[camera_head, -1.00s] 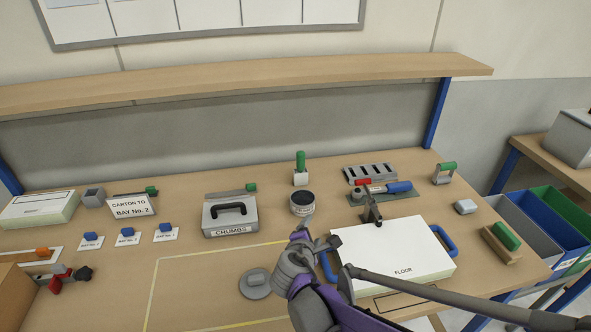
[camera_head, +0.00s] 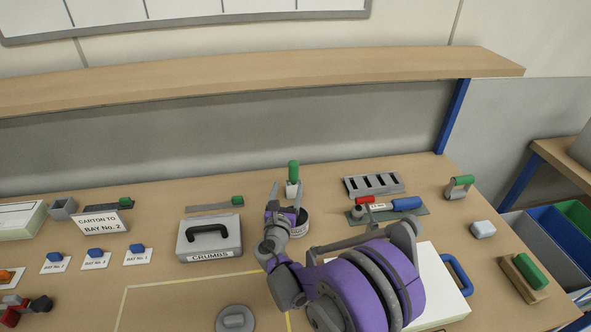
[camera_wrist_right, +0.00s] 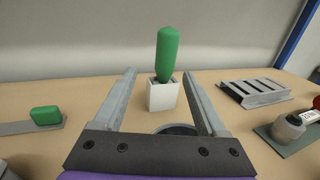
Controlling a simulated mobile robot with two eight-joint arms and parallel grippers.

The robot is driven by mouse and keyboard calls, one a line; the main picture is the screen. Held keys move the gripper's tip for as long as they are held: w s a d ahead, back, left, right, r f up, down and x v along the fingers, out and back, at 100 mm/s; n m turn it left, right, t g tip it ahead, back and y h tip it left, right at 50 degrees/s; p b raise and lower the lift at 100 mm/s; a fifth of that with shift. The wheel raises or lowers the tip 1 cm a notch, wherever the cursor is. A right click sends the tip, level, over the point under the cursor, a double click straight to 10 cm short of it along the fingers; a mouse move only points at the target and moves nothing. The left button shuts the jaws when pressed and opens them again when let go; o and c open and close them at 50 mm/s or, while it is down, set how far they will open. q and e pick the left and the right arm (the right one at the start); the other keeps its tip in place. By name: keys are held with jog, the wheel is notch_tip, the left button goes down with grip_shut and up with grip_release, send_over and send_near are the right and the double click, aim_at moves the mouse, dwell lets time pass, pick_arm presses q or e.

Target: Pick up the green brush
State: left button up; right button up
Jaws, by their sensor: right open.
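A green-handled brush (camera_head: 293,171) stands upright in a small white holder (camera_head: 291,189) at the back of the bench. In the right wrist view its green handle (camera_wrist_right: 167,50) rises from the white holder (camera_wrist_right: 163,97), ahead of the jaws and roughly between them. Its lower end is hidden in the holder. My right gripper (camera_head: 286,190) is open and empty, in front of the brush, with nothing between its fingers. It also shows in the right wrist view (camera_wrist_right: 159,78). My left gripper is not in view.
A round dark-topped pot (camera_head: 301,222) is just under my right gripper, partly hidden. A grey CRUMBS box (camera_head: 210,241) stands to the left. A slotted grey rack (camera_head: 373,185) and a green-handled wooden block (camera_head: 524,277) are to the right. A wooden shelf (camera_head: 250,93) runs above.

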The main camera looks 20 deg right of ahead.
aim_at(291, 177)
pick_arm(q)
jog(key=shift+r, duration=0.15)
pick_arm(e)
jog(key=shift+w+d+r, duration=0.15)
jog(key=shift+w+d, duration=0.15)
jog(key=shift+w, duration=0.15)
pick_arm(q)
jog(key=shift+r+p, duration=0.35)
jog(key=shift+p, duration=0.1)
pick_arm(e)
jog(key=x, duration=0.4)
jog(key=shift+w+d, duration=0.15)
jog(key=shift+w, duration=0.05)
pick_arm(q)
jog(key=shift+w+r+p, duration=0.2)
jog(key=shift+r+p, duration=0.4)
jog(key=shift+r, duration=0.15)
pick_arm(e)
jog(key=x, duration=0.5)
jog(key=shift+s+d+r, duration=0.2)
jog(key=shift+s+d, duration=0.05)
jog(key=shift+d, duration=0.05)
jog(key=shift+w+f, duration=0.1)
jog(key=shift+w, duration=0.1)
jog(key=shift+s, duration=0.1)
jog(key=shift+c, duration=1.4)
grip_shut()
